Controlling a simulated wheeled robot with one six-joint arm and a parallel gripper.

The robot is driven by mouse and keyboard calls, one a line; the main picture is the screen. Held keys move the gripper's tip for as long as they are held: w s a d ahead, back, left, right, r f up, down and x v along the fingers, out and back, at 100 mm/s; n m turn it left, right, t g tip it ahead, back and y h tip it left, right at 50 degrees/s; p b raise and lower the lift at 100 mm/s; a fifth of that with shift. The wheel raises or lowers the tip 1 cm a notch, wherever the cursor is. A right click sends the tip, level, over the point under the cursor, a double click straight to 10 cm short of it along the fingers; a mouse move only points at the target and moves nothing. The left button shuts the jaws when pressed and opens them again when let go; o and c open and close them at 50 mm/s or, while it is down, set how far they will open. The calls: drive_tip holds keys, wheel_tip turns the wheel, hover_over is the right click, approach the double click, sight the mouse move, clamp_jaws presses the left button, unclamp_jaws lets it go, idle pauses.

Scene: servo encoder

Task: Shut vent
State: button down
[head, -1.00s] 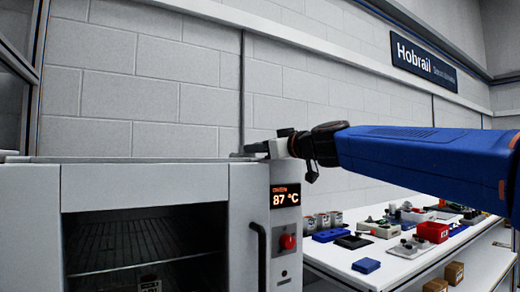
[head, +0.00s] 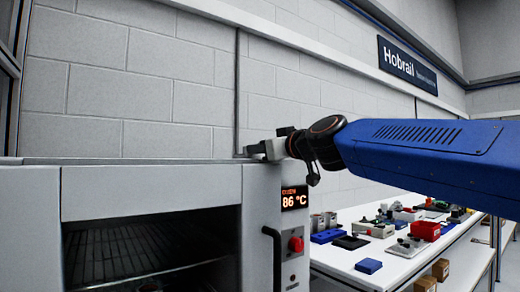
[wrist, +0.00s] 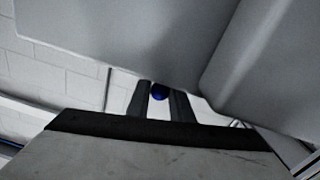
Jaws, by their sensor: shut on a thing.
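A grey oven (head: 150,190) with an open front stands at the left in the head view. Its display (head: 295,198) reads 86 °C. My gripper (head: 256,150) is at the oven's top edge, near the right corner, reaching in from the right. In the wrist view, a small dark blue knob (wrist: 159,91) sits between the two dark fingers of my gripper, which are shut on it. It may be the vent's handle. The vent opening is hidden, and I cannot tell its position.
A red button (head: 296,244) and a dark vertical handle (head: 272,258) are on the oven front. Wire racks (head: 110,250) show inside. A white bench (head: 345,262) with several small parts stands at the right. A block wall (head: 180,95) is behind the oven.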

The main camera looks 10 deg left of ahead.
drive_tip(key=c, duration=1.6)
unclamp_jaws()
drive_tip(key=shift+s, duration=0.1)
drive_tip(key=v, duration=1.7)
drive_tip(key=shift+d, duration=0.15)
drive_tip(key=shift+f, duration=0.1)
